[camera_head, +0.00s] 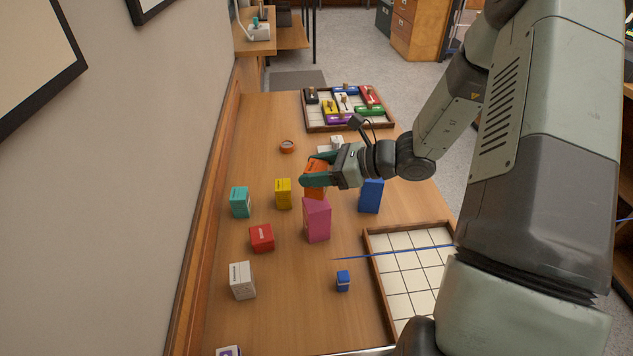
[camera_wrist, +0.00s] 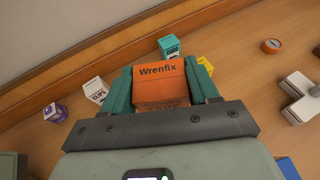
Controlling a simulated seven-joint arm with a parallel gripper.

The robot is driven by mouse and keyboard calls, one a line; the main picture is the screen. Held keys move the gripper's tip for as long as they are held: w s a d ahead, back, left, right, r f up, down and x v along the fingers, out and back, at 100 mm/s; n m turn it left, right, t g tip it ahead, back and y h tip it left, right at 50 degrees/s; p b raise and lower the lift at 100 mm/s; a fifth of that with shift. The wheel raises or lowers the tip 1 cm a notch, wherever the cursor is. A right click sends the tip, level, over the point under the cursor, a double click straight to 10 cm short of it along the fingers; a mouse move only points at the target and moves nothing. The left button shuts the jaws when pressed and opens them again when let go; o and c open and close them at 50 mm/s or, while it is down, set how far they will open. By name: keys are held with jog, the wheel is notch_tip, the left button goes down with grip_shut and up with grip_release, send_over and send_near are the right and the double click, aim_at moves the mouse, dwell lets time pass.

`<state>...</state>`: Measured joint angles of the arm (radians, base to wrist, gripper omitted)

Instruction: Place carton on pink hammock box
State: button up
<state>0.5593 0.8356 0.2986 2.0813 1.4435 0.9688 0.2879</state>
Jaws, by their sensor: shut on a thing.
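My gripper (camera_head: 313,180) is shut on an orange carton (camera_head: 314,192). In the wrist view, the carton (camera_wrist: 160,80) sits between the two teal fingers (camera_wrist: 160,88), with "Wrenfix" readable on it. The pink hammock box (camera_head: 317,221) stands upright on the table, just in front of the gripper in the head view. The carton's lower edge shows directly behind the pink box's top; I cannot tell their gap in height or depth. The pink box does not show in the wrist view.
Around stand a yellow box (camera_head: 283,194), teal box (camera_head: 240,202), red box (camera_head: 262,238), white box (camera_head: 242,280), blue box (camera_head: 371,196) and small blue box (camera_head: 343,281). A gridded tray (camera_head: 372,262) lies at right; a filled tray (camera_head: 308,121) lies at the back.

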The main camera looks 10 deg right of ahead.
jog(key=shift+f, duration=1.7)
jog(key=shift+f, duration=0.1)
jog(key=o, duration=1.1)
jog(key=shift+d+r, duration=0.15)
jog(key=shift+r, duration=0.05)
jog(key=v, duration=1.1)
jog(key=shift+s+d, duration=0.2)
jog(key=shift+d, duration=0.1)
